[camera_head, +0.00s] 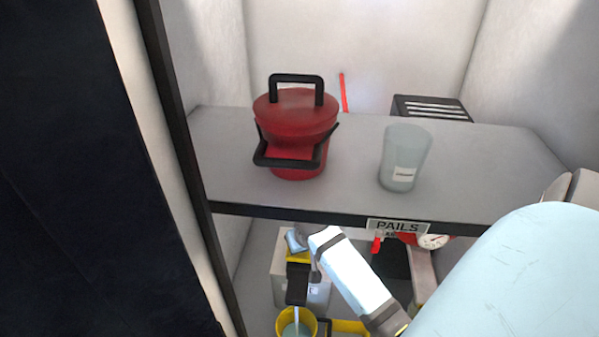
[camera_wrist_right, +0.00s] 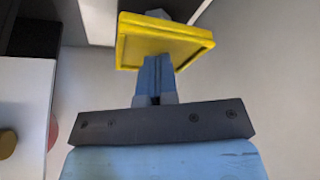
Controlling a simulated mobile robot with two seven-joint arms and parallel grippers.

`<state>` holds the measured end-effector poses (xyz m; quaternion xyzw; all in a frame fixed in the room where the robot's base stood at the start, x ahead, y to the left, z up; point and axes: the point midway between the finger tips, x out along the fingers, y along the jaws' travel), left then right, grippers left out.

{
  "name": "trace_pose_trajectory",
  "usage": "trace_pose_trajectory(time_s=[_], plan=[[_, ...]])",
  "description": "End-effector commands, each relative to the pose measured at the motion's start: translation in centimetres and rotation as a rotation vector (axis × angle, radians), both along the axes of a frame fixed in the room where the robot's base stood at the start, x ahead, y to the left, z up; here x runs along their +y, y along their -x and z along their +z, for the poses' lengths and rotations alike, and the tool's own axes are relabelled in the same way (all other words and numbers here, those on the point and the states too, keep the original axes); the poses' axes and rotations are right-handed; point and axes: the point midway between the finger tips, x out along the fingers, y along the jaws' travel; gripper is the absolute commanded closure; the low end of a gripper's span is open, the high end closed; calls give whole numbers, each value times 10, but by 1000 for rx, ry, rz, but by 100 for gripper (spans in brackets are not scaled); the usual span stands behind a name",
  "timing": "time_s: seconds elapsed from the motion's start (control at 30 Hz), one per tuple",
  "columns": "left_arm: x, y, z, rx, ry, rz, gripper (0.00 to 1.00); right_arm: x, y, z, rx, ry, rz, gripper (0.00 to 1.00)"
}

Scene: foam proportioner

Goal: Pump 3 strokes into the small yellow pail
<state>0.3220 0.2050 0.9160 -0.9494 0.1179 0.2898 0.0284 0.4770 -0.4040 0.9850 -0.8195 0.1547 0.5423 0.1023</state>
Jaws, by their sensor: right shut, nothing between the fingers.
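The small yellow pail (camera_head: 283,319) stands at the bottom of the head view, below the shelf, with something pale inside. A black spout (camera_head: 296,285) is above it, with a thin pale line running from the spout down into the pail. The pump unit (camera_head: 318,296) is a pale box behind the spout, with yellow on top. My right gripper (camera_head: 298,240) is shut and empty, over the top of the unit. In the right wrist view its closed fingers (camera_wrist_right: 158,64) are at a yellow plate (camera_wrist_right: 165,45); I cannot tell if they touch. My left gripper is not in view.
On the grey shelf (camera_head: 225,165) stand a red lidded container (camera_head: 293,115) with black handles and a translucent cup (camera_head: 404,160). A "PAILS" label (camera_head: 398,226) is on the shelf edge. Below are a gauge (camera_head: 432,241) and another yellow item (camera_head: 350,327). A dark panel stands left.

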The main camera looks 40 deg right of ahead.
Motion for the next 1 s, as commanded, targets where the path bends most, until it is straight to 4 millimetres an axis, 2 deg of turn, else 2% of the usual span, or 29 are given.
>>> trace_pose_trajectory(time_s=[0.13,0.37,0.7,1.0], plan=[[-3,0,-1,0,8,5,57,1,1,-8,4,-1,0,100],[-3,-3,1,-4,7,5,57,1,1,-7,3,-1,0,100],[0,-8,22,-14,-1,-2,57,0,0,16,2,-2,0,100],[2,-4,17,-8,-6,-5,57,0,0,35,1,-1,0,100]])
